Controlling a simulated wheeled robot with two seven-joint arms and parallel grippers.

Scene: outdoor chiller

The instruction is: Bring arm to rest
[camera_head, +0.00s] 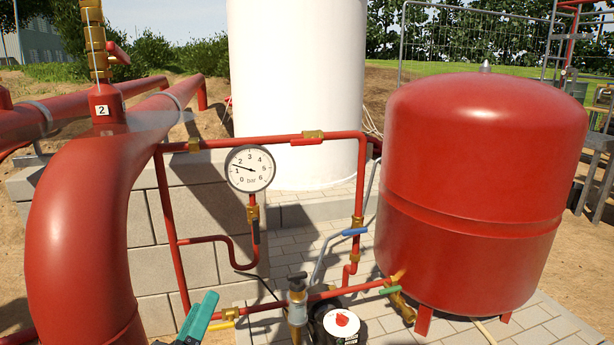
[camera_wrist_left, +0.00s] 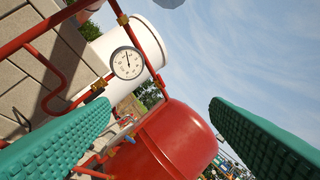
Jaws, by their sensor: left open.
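My left gripper (camera_head: 200,318) shows at the bottom edge of the head view, left of centre, as a teal finger in front of the lower red pipe. In the left wrist view, its two teal ribbed fingers (camera_wrist_left: 160,108) stand wide apart with nothing held between them. The rest of my left arm is out of the frame. My right gripper is not in view.
A pressure gauge (camera_head: 250,168) sits on thin red piping (camera_head: 360,190) with several valve handles. A large red tank (camera_head: 480,150) stands at right, a thick red pipe (camera_head: 75,220) at left. A white cylinder (camera_head: 295,80) and block wall (camera_head: 150,270) are behind.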

